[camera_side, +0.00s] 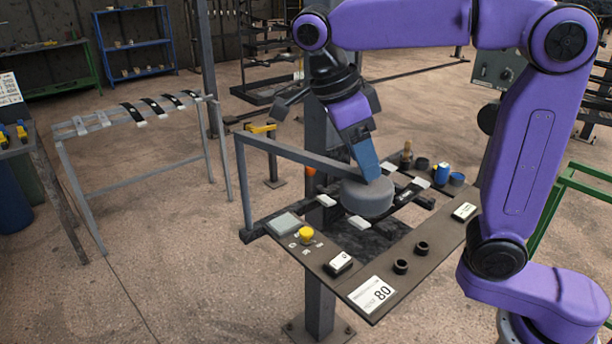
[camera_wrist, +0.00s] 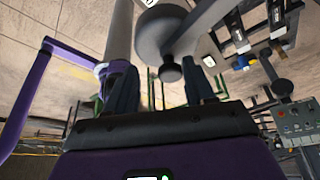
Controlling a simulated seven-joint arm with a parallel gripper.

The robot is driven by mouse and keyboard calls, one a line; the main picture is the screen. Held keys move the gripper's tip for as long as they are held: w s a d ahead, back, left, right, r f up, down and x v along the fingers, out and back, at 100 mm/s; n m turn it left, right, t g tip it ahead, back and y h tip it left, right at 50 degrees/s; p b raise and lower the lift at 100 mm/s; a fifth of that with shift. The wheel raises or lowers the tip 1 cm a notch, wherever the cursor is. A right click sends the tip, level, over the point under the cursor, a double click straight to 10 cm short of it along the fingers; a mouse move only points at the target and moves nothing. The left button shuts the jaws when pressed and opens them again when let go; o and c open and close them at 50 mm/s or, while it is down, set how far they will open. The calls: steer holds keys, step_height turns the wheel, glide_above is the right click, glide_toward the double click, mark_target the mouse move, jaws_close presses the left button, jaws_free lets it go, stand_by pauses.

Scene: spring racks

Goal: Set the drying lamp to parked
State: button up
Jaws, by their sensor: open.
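The drying lamp appears to be the grey drum-shaped head (camera_side: 367,198) on a grey bar (camera_side: 290,151), over the middle of the work station. The bar runs from an upright at the station's left. In the wrist view, the grey round head (camera_wrist: 158,32) has a dark knob (camera_wrist: 169,71) sticking out from it. My gripper (camera_side: 371,175) is pointed down at the top of the head, with blue fingers. In the wrist view my gripper (camera_wrist: 158,70) has its fingers apart, with the knob between them in the picture. I cannot tell whether the fingers touch it.
The station's panel (camera_side: 330,262) carries a yellow knob (camera_side: 306,234), a card marked 80 (camera_side: 372,294) and two black rings. A blue cup (camera_side: 441,175) and a brown bottle (camera_side: 406,155) stand at the back right. A rack (camera_side: 140,109) with dark strips stands left, apart.

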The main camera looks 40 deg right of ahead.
steer(key=a+m+g+y, duration=0.1)
steer(key=a+m, duration=0.3)
steer(key=a, duration=0.7)
stand_by(0.4)
